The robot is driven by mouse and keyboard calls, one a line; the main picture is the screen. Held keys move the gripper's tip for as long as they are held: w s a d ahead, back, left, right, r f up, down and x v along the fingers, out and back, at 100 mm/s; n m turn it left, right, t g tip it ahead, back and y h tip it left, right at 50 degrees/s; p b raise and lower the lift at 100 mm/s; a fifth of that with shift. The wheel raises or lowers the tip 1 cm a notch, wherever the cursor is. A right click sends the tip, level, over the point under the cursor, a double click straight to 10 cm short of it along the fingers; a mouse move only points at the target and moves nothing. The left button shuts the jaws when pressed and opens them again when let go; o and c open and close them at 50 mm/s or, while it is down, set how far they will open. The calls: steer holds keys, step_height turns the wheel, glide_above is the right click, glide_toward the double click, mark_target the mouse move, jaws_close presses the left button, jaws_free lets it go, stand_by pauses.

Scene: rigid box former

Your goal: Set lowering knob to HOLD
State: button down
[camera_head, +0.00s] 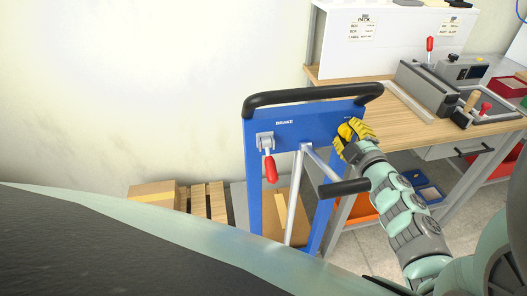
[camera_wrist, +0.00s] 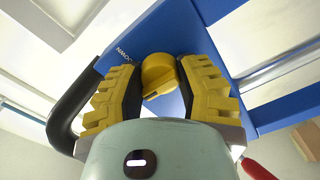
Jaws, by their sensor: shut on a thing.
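The lowering knob (camera_wrist: 158,76) is a round yellow knob with a raised grip bar, on the blue panel (camera_wrist: 185,35) of the lift frame. In the head view the yellow knob (camera_head: 346,130) sits at the panel's right end, partly covered by my gripper. My gripper (camera_head: 352,134) has yellow ribbed fingers and reaches in from the right. In the wrist view my gripper (camera_wrist: 160,85) has one finger on each side of the knob and is shut on it. The panel lettering near the knob is partly hidden, and I cannot read the knob's setting.
A red brake lever (camera_head: 270,168) hangs at the panel's left, under the word BRAKE. A black handlebar (camera_head: 312,95) runs above the panel. A black-tipped lever (camera_head: 343,187) sticks out below my gripper. A wooden workbench (camera_head: 400,125) with machines stands behind to the right.

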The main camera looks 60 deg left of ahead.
steer(key=shift+f, duration=0.2)
steer(key=c, duration=0.5)
jaws_free()
steer(key=shift+r, duration=0.15)
steer(key=shift+c, duration=0.2)
steer(key=v, duration=1.2)
